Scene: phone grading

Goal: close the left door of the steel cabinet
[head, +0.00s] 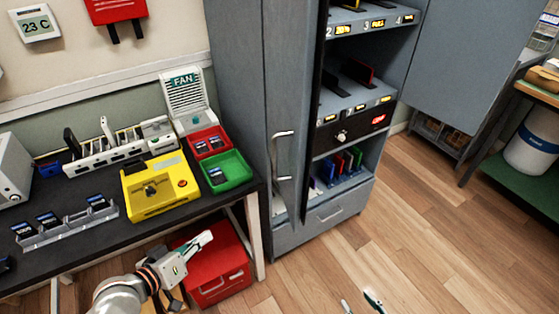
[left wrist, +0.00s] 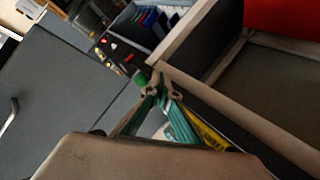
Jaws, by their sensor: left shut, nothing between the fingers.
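The steel cabinet (head: 322,228) stands in the middle of the head view. Its left door (head: 290,70) is partly open, seen at a steep angle, with a vertical bar handle (head: 281,160). My left gripper (head: 207,238) is shut and empty, low in front of the table and left of the door, apart from the handle. Its closed fingers also show in the left wrist view (left wrist: 155,92). My right gripper (head: 360,303) shows only its fingertips at the bottom edge; they look spread, with nothing seen between them.
The cabinet's right door (head: 465,75) stands wide open. A black-topped table (head: 85,258) with trays and a yellow device (head: 160,188) is left of the cabinet. A red box (head: 215,262) sits beneath it. Wooden floor (head: 430,240) is clear in front and to the right.

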